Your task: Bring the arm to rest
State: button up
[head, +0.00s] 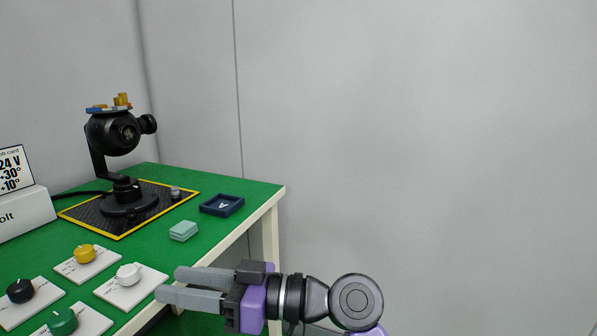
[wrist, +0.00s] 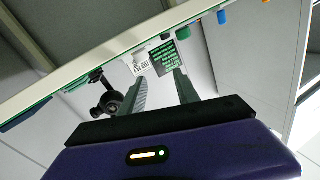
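My gripper (head: 170,283) is at the bottom middle of the head view, beside the table's right edge, with its fingers pointing left. Its two grey fingers are apart with nothing between them. In the wrist view my gripper (wrist: 159,76) also shows an empty gap between the fingers. The fingertips overlap the front corner of the table in the head view, near the white knob (head: 129,272). Whether they are above the table top or beside it is hard to tell.
The green table (head: 160,255) holds a black gimbal camera (head: 113,135) on a yellow-edged mat (head: 75,213), a dark blue tray (head: 222,205), teal pads (head: 184,231), and yellow (head: 84,253), black (head: 20,290) and green (head: 62,321) knobs. Right of the table is clear.

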jog(key=w+d+f+m+t+h, duration=0.2)
jog(key=d+f+m+t+h, duration=0.7)
jog(key=d+f+m+t, duration=0.55)
jog(key=s+d+f+t+h, duration=0.1)
jog(key=s+d+f+h, duration=0.15)
jog(key=s+d, duration=0.35)
jog(key=s+d+f+t+h, duration=0.1)
jog(key=s+d+f+h, duration=0.15)
jog(key=d, duration=0.45)
jog(key=s+d+f+g+h, duration=0.15)
jog(key=s+d, duration=0.35)
jog(key=s, duration=1)
jog(key=s+d+g+h, duration=0.2)
jog(key=s+d+h, duration=0.15)
jog(key=s, duration=1.05)
notch_tip(320, 180, up, 28)
jog(key=p, duration=2.8)
jog(key=shift+d+y, duration=0.3)
jog(key=shift+d, duration=0.05)
